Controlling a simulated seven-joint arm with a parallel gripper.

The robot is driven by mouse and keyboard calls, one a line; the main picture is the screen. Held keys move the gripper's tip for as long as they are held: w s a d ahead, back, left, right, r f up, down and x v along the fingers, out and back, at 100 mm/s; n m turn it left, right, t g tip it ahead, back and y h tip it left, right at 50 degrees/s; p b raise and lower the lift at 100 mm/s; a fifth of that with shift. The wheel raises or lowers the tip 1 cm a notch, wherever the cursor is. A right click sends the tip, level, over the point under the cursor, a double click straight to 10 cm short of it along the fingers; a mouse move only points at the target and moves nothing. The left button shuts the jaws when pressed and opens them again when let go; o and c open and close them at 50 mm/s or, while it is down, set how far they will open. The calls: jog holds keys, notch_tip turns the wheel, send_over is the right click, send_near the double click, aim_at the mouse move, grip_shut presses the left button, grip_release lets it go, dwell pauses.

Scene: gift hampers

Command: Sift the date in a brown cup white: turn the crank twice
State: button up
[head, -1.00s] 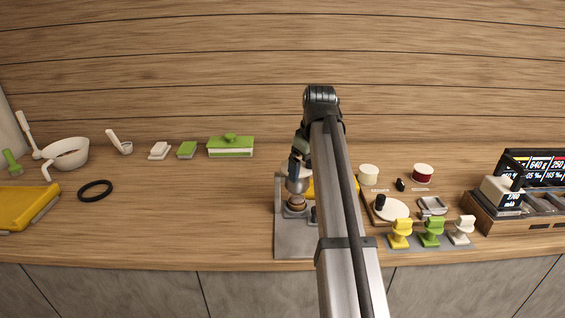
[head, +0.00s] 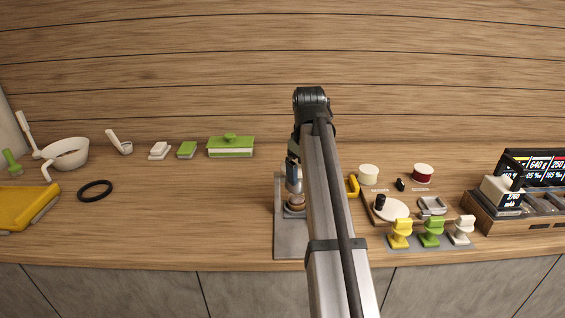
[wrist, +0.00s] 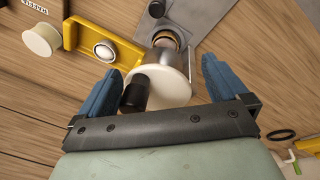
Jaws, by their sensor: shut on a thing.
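In the wrist view, a white round disc (wrist: 172,92) with an upright black knob (wrist: 134,92) lies between the blue fingers of my gripper (wrist: 160,72). My gripper is shut on this disc-and-knob piece; the exact contact is unclear. Just beyond it, a metal cup-like holder (wrist: 160,57) has a brown rim (wrist: 168,38) and stands on a grey plate (wrist: 200,14). In the head view the brown round part (head: 296,199) shows on the grey plate (head: 283,245). My arm hides the disc and fingertips there.
A yellow bracket (wrist: 80,28) with a shiny round piece (wrist: 104,50) is beside the holder. To the right are a board (head: 378,219) with another white disc (head: 394,209), coloured stamp-like pieces (head: 431,238) and a scale (head: 500,196). A black ring (head: 95,190) lies left, with free counter between.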

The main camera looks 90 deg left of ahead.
jog(key=s+r+n+g, duration=0.1)
jog(key=s+g, duration=0.2)
jog(key=s, duration=0.5)
jog(key=shift+a, duration=0.15)
jog(key=shift+s+a+r, duration=0.1)
jog(key=shift+r, duration=0.05)
jog(key=shift+s+r, duration=0.1)
jog(key=shift+s, duration=0.7)
jog(key=shift+s+r, duration=0.15)
jog(key=shift+c, duration=1.3)
jog(key=shift+f, duration=0.3)
grip_shut()
jog(key=shift+s+a+f, duration=0.15)
jog(key=shift+a, duration=0.35)
jog(key=shift+s+a+f, duration=0.15)
jog(key=shift+a, duration=0.35)
